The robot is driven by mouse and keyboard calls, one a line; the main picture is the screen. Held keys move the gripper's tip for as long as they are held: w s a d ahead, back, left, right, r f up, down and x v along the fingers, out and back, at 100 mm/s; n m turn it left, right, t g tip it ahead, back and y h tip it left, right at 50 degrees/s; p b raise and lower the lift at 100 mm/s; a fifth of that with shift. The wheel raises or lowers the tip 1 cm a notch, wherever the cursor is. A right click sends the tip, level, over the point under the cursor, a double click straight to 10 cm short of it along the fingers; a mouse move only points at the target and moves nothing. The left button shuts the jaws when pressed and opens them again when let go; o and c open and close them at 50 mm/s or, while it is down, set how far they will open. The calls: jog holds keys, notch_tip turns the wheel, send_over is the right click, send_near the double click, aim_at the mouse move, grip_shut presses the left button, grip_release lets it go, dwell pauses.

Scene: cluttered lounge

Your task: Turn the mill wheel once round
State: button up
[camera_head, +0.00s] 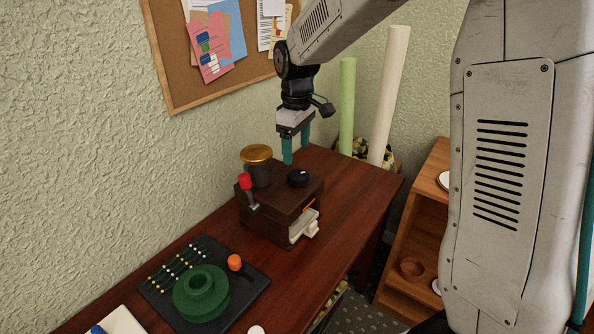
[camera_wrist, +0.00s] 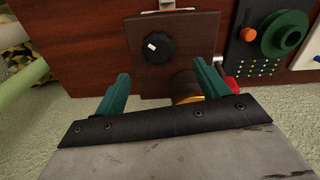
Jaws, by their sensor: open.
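The mill looks like a dark wooden box (camera_head: 270,215) on the table. A black round knob (camera_head: 298,178), likely its wheel, sits on the top face; in the wrist view the knob (camera_wrist: 160,46) bears a small white mark. A brass-capped cylinder (camera_head: 257,165) and a red-tipped lever (camera_head: 246,184) are at the box's left. My gripper (camera_head: 297,150) is open and empty above the far side of the box, apart from the knob. In the wrist view its teal fingers (camera_wrist: 162,84) point toward the box, and the right finger partly hides the brass-capped cylinder (camera_wrist: 187,88).
A pale drawer (camera_head: 304,227) sticks out of the box's front. A dark tray (camera_head: 250,287) holds a green round piece (camera_head: 202,292) and an orange knob (camera_head: 235,262). Paper rolls (camera_head: 390,95) stand beyond the table. The tabletop (camera_head: 345,185) right of the box is clear.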

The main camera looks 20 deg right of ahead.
aim_at(297, 173)
jog(key=n, duration=0.5)
jog(key=shift+n, duration=0.4)
jog(key=shift+f, duration=0.15)
notch_tip(297, 173, down, 8)
jog(key=shift+r, duration=0.2)
jog(key=c, duration=1)
